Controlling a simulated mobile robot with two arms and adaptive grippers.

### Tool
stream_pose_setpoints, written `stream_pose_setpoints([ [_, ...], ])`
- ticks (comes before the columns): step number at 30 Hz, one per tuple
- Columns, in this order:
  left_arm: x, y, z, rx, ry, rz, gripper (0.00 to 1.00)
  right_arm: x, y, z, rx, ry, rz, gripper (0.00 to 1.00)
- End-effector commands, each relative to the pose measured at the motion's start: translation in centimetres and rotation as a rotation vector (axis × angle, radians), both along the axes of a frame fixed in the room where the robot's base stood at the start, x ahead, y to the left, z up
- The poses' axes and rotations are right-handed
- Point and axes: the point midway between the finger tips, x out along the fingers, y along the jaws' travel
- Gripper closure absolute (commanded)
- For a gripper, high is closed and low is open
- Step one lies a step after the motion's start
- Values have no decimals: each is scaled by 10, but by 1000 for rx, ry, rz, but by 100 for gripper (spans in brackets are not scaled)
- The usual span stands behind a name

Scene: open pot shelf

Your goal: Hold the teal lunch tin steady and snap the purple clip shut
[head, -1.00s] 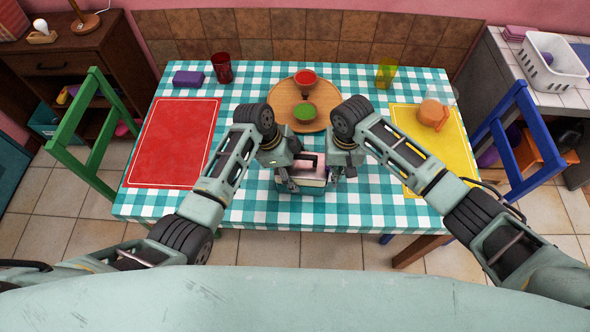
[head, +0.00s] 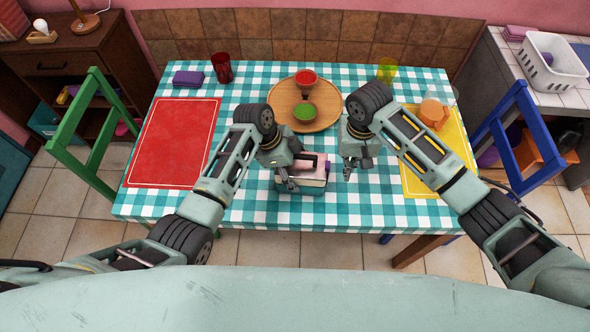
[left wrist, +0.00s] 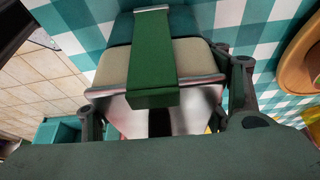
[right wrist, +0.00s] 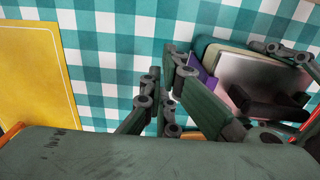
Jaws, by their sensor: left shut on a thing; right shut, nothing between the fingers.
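The teal lunch tin (head: 314,189) stands near the table's front edge, with a pale band, a shiny lid (left wrist: 190,103) and a dark handle. My left gripper (head: 288,172) is at the tin's left side, shut on the tin. A green clip (left wrist: 152,60) lies across the tin's side in the left wrist view. The purple clip (head: 327,166) is on the tin's right side, and it also shows in the right wrist view (right wrist: 205,63). I cannot tell whether it is latched. My right gripper (head: 357,164) is shut and empty, apart from the tin, to its right.
A red mat (head: 173,143) lies left, a yellow mat (head: 420,178) with an orange jug (head: 433,114) right. Checked cloth beside the tin is clear.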

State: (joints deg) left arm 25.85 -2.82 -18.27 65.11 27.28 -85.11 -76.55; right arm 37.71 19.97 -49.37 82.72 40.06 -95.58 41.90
Motion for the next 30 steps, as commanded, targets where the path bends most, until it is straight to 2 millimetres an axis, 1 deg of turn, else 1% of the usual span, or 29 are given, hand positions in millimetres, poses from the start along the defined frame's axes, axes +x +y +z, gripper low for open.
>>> stream_pose_setpoints([
  [3, 0, 0, -1, 1, 1, 1, 68, 1, 0, 13, 1, -2, 1, 100],
  [12, 0, 0, -1, 1, 1, 1, 68, 0, 0, 41, 0, -2, 0, 100],
  [16, 0, 0, -1, 1, 1, 0, 68, 0, 0, 46, -1, -1, 0, 100],
  [22, 0, 0, -1, 1, 1, 0, 68, 0, 0, 47, -1, 0, 0, 100],
  [23, 0, 0, -1, 1, 1, 0, 32, 0, 0, 47, -1, 0, 0, 100],
  [30, 0, 0, 0, 1, 1, 0, 11, 0, 0, 46, -1, 0, 0, 100],
])
